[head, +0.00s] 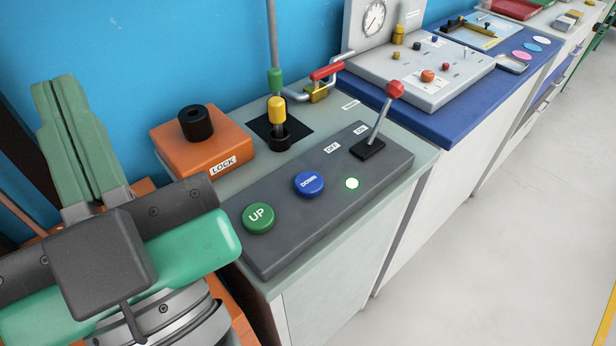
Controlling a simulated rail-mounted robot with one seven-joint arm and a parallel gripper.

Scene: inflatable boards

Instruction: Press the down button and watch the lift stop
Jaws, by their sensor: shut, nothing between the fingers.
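The blue DOWN button (309,183) sits on a dark grey sloped panel (300,226), between the green UP button (258,217) and a lit green-white lamp (352,183). A red-knobbed lever (394,90) on the same panel leans toward the ON label, away from OFF. Behind the panel, a yellow-capped piece (277,110) stands in a black socket under a vertical grey rod with a green collar (275,80); I cannot tell whether this is the lift. My gripper (53,88) is at the far left, its green fingers together and pointing up, empty and apart from the buttons.
An orange LOCK box (203,142) with a black knob stands behind the panel's left end. A red-handled valve on a pipe (326,73) is behind the panel. Further right is a blue bench (440,118) with a gauge and small parts. The floor (480,260) at right is clear.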

